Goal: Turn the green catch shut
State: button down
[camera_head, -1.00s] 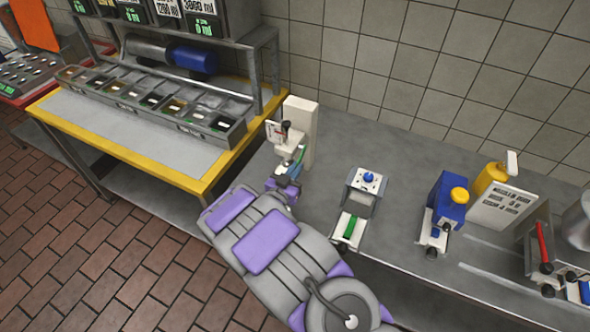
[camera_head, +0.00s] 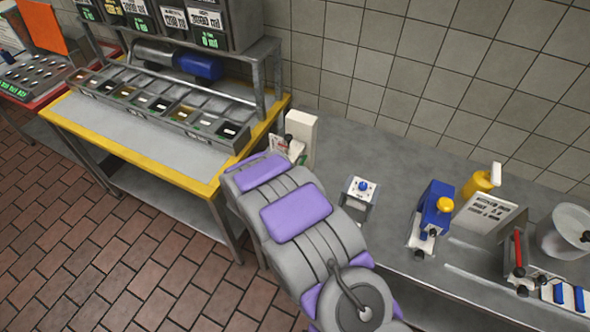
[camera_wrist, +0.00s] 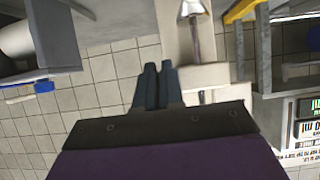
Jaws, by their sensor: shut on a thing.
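The green catch is not visible in either view now; my arm covers part of the counter in the head view. A white upright machine (camera_head: 302,138) with a dark-knobbed lever stands at the counter's left end, its lower part behind my arm. In the wrist view, my gripper (camera_wrist: 158,66) has its two dark fingers close together in front of a pale body (camera_wrist: 176,42) with a metal rod. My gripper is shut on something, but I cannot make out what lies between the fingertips. The head view does not show my fingers.
A small white device with a blue knob (camera_head: 362,187) stands right of my arm. Further right are a blue machine with a yellow knob (camera_head: 432,215), a yellow bottle (camera_head: 478,184) and a red-handled device (camera_head: 518,252). A yellow-edged table (camera_head: 205,186) with ingredient bins stands at left.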

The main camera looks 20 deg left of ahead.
jog(key=shift+w+a+r+g+p, duration=0.15)
jog(key=shift+r+g+p, duration=0.2)
jog(key=shift+p, duration=0.2)
jog(key=c, duration=1.4)
grip_release()
jog(key=shift+o, duration=0.7)
jog(key=shift+d, duration=0.2)
jog(key=shift+f, duration=0.15)
